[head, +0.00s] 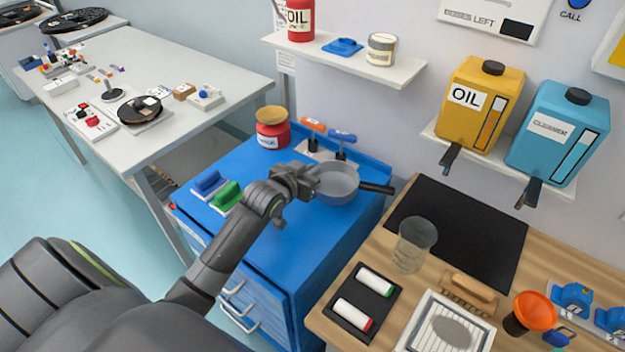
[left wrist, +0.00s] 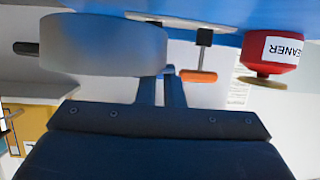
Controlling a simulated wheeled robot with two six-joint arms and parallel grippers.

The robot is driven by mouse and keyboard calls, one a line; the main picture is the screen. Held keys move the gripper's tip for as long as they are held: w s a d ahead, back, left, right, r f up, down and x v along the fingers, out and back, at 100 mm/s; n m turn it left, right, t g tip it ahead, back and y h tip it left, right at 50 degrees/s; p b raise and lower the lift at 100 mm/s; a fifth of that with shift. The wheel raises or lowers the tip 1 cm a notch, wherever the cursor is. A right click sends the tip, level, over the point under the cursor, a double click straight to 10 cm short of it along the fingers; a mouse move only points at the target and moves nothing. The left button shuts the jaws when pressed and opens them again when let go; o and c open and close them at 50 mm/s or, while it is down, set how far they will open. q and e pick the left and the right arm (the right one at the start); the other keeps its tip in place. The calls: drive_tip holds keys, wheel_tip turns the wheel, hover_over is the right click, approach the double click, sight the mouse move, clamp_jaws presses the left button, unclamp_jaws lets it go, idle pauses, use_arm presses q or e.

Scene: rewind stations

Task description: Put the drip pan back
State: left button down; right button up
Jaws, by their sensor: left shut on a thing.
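The drip pan (head: 338,186) is a round grey pan with a black handle pointing right. It is at the right part of the blue cabinet's top (head: 270,205), in front of two upright tools. My left gripper (head: 312,182) is shut on the pan's left rim. In the left wrist view, which is upside down, the pan (left wrist: 105,43) is beside my left gripper's fingers (left wrist: 163,85). I cannot tell whether the pan touches the cabinet top or hangs just above it. My right gripper is not in view.
A red tin (head: 272,130) and orange- and blue-handled tools (head: 314,126) stand behind the pan. Blue and green blocks (head: 226,195) lie at the cabinet's left edge. A wooden bench with a black mat (head: 455,235) and a clear cup (head: 414,245) is to the right.

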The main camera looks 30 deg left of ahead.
use_arm(q)
wheel_tip(320, 180, down, 3)
drive_tip(key=shift+r, duration=0.15)
drive_tip(key=shift+f, duration=0.4)
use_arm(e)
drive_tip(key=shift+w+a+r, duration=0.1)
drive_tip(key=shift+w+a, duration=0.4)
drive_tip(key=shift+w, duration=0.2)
use_arm(q)
drive_tip(key=c, duration=1.6)
unclamp_jaws()
drive_tip(key=shift+f, duration=0.1)
drive_tip(key=shift+o, duration=0.2)
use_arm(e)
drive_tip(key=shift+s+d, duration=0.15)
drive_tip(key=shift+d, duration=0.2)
use_arm(q)
drive_tip(key=b+v, duration=0.1)
drive_tip(key=v, duration=1.1)
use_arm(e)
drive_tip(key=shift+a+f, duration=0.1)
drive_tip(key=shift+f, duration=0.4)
